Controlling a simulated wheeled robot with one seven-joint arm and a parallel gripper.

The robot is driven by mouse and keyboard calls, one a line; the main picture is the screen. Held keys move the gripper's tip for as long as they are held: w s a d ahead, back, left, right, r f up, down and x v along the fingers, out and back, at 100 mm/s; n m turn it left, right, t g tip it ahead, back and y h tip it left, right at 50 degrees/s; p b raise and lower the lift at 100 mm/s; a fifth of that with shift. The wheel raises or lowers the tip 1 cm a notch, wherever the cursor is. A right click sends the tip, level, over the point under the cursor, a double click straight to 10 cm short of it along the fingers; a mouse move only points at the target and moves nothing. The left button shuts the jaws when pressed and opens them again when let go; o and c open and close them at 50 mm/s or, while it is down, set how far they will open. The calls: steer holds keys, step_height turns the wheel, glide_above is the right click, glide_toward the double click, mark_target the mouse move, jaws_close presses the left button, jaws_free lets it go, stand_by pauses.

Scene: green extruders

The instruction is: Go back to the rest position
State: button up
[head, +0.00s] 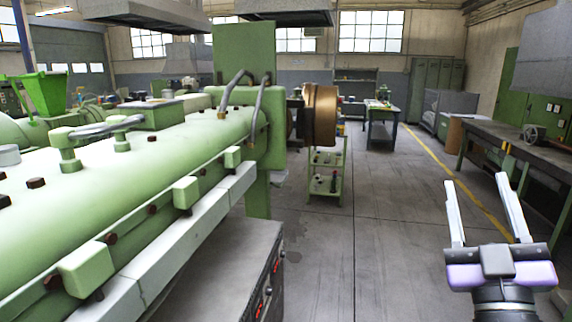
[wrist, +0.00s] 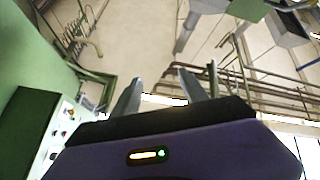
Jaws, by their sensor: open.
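My gripper (head: 483,212) is at the lower right of the head view, with its two grey fingers pointing up and spread apart. Nothing is between them. In the wrist view, the two fingertips (wrist: 160,80) show above the dark gripper body, also apart and empty. No object touches the fingers in either view.
A large green extruder (head: 130,170) fills the left, with a bronze cylinder (head: 322,114) at its end. A green shelf cart (head: 328,175) stands behind it. A long workbench (head: 500,140) runs along the right. The grey floor (head: 385,240) between is clear.

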steer(key=s+a+f+m+g+y, duration=0.1)
steer(key=s+a+f+g+y, duration=0.1)
steer(key=s+f, duration=0.9)
steer(key=s+a+f+m+g+y, duration=0.1)
steer(key=s+a+f+m+g, duration=0.1)
steer(key=s+f, duration=0.9)
step_height(320, 180, down, 3)
steer(key=shift+a+f+g+y, duration=0.2)
steer(key=shift+a+g+y, duration=0.25)
steer(key=shift+a, duration=0.75)
steer(key=s+f+g, duration=0.1)
steer(key=s+f, duration=0.2)
steer(key=s, duration=0.1)
steer(key=s+a+f+g, duration=0.1)
steer(key=s+f+g, duration=0.1)
steer(key=s, duration=0.3)
steer(key=s+f+g+y, duration=0.1)
steer(key=s+f+g, duration=0.1)
steer(key=s, duration=0.3)
steer(key=shift+s+a+f, duration=0.1)
steer(key=shift+s+f, duration=0.05)
steer(key=shift+f, duration=0.3)
steer(key=shift+s+a+f, duration=0.1)
steer(key=shift+f, duration=0.3)
steer(key=shift+c, duration=0.2)
